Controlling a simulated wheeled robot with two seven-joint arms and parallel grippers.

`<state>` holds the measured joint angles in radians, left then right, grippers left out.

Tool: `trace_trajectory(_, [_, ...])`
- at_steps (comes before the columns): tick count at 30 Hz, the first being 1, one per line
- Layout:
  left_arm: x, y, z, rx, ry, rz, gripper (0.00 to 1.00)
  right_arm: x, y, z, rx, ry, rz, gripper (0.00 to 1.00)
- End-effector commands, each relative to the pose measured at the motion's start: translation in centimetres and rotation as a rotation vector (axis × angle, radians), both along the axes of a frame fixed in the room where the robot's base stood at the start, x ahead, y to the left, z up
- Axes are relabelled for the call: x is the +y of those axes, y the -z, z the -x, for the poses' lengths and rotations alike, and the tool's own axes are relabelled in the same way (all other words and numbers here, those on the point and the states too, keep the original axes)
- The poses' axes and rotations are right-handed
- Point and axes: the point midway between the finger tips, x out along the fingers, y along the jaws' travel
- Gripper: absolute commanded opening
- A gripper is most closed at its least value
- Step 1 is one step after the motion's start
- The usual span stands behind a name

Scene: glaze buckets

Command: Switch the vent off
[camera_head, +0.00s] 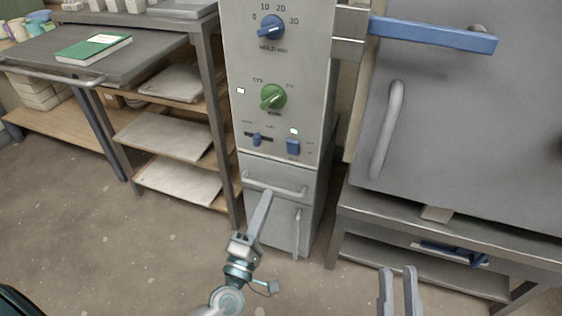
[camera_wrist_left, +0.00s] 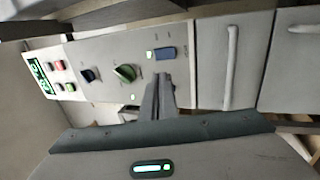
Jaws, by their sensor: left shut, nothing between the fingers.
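A tall grey control panel (camera_head: 305,60) carries a blue rocker switch (camera_head: 293,147) with a lit green lamp (camera_head: 294,131) just above it. A small blue slider (camera_head: 256,139) is to its left. The labels are too small to read, so I cannot tell which control is marked vent. The rocker also shows in the left wrist view (camera_wrist_left: 165,53), just beyond the fingertips. My left gripper (camera_head: 267,194) is shut and empty, in front of the panel's lower part, below the controls. My right gripper (camera_head: 398,270) is open and empty at the bottom right.
A green knob (camera_head: 273,96) and a blue knob (camera_head: 271,27) are higher on the panel. A drawer handle (camera_head: 275,190) is below the controls. A grey door with a blue lever (camera_head: 435,34) stands right. A shelf rack (camera_head: 165,135) stands left. The floor in front is clear.

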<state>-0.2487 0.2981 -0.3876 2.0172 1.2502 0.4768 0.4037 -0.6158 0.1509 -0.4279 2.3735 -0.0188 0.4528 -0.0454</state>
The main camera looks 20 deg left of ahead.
Motion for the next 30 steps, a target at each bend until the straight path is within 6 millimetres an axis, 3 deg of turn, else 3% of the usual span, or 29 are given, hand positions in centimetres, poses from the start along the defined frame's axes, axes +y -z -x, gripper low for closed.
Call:
trace_trajectory(11, [-0.1, -0.9, -2.5, -0.002, -0.001, 0.0, 0.0, 0.2, 0.3, 0.0, 0.019, -0.004, 0.005, 0.22])
trace_trajectory(30, [-0.4, -3.9, -12.2, -0.001, -0.001, -0.002, 0.0, 0.9, 2.0, 0.4, 0.095, -0.019, 0.027, 0.22])
